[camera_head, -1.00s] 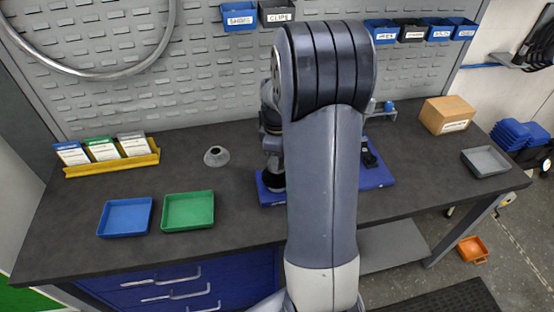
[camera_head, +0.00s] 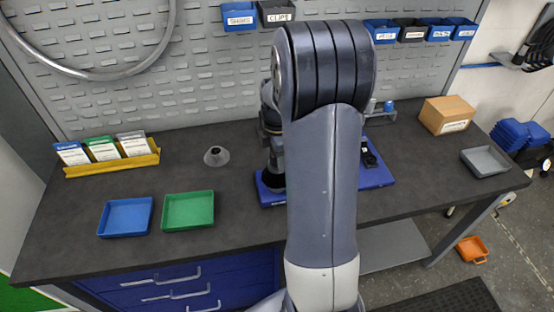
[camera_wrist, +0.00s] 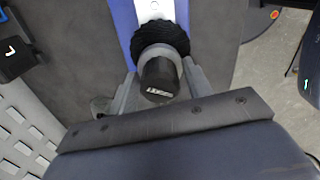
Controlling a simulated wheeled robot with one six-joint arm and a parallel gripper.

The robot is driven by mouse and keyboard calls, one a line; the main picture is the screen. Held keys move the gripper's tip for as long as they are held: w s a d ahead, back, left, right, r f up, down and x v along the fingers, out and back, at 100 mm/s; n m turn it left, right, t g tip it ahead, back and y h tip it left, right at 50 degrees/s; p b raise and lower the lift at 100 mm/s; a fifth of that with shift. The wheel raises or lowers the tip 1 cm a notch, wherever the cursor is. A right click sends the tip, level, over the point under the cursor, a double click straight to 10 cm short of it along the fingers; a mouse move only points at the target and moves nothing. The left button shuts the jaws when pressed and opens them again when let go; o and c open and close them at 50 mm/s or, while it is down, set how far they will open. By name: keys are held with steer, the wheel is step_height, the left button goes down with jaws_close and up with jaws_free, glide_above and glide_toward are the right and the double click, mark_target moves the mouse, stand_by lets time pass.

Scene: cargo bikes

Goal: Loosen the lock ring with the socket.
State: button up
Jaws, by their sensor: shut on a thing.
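In the wrist view the socket (camera_wrist: 160,76) is a black cylinder with a small white label, between the two grey fingers of my gripper (camera_wrist: 160,88), which is shut on it. Its far end meets a black ribbed round part (camera_wrist: 160,36) on the blue mat (camera_wrist: 124,18). The lock ring cannot be made out; the socket and the round part cover that spot. In the head view my arm hides most of the work spot, and a dark round part (camera_head: 273,181) shows at the left of the blue mat (camera_head: 374,178).
A grey cone-shaped piece (camera_head: 216,156) stands left of the mat. A blue tray (camera_head: 125,218) and a green tray (camera_head: 188,211) lie at the front left. A grey tray (camera_head: 485,161) and a cardboard box (camera_head: 447,115) are at the right. The bench between trays and mat is clear.

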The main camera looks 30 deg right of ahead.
steer(key=n, duration=0.6)
steer(key=shift+s+f, duration=0.15)
steer(key=shift+f, duration=0.05)
steer(key=n, duration=0.6)
steer(key=shift+n, duration=0.3)
steer(key=shift+r, duration=0.1)
stand_by(0.6)
steer(key=shift+r+p, duration=0.8)
steer(key=shift+r, duration=0.2)
steer(key=m, duration=0.3)
steer(key=shift+m, duration=2.4)
